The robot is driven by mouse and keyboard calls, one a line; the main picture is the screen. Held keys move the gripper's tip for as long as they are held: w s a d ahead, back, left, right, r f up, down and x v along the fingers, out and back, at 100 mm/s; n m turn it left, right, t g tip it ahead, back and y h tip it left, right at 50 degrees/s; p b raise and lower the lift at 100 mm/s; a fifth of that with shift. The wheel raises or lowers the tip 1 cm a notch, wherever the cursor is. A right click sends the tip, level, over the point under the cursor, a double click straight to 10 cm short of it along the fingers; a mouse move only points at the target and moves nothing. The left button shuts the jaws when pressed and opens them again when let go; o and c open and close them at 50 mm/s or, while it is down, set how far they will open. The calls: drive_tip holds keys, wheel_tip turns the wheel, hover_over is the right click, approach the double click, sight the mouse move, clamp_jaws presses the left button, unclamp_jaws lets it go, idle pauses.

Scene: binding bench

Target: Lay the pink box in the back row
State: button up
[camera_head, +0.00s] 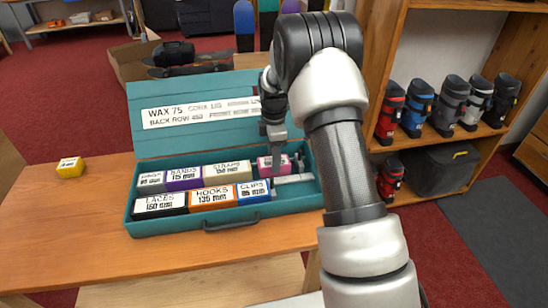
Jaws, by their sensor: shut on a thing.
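The pink box (264,164) is at the right end of the back row in the open teal case (190,228), just right of the cream box (228,173). My gripper (275,150) comes down from above and is shut on the pink box. My arm and gripper hide part of it. I cannot tell whether it rests on the case floor or hangs slightly above it. The back row also holds a grey box (151,182) and a purple "BANDS" box (184,178). The lid (180,140) carries a label reading "WAX 75" and "BACK ROW".
The front row holds black "LACES" (160,204), orange "HOOKS" (212,197) and blue "CLIPS" (254,190) boxes. A grey bar (293,179) lies right of them. A yellow box (70,168) sits on the wooden table (70,225) at left. Shelves with boots stand at right.

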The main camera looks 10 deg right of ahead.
drive_tip(key=shift+f, duration=0.2)
drive_tip(key=o, duration=1.2)
drive_tip(key=shift+o, duration=0.2)
drive_tip(key=shift+r, duration=0.1)
drive_tip(key=s+r+m+t+p, duration=0.1)
drive_tip(key=s+r+m+p, duration=0.15)
drive_tip(key=r, duration=1.05)
drive_tip(key=s+r+m+p, duration=0.1)
drive_tip(key=s+r, duration=0.2)
drive_tip(key=r, duration=1.1)
drive_tip(key=s+r+m+t+p, duration=0.25)
drive_tip(key=s+r+m, duration=0.25)
drive_tip(key=s+r, duration=0.45)
drive_tip(key=s+m+t+p, duration=0.2)
drive_tip(key=s+m, duration=0.7)
drive_tip(key=s, duration=0.9)
drive_tip(key=shift+p, duration=0.95)
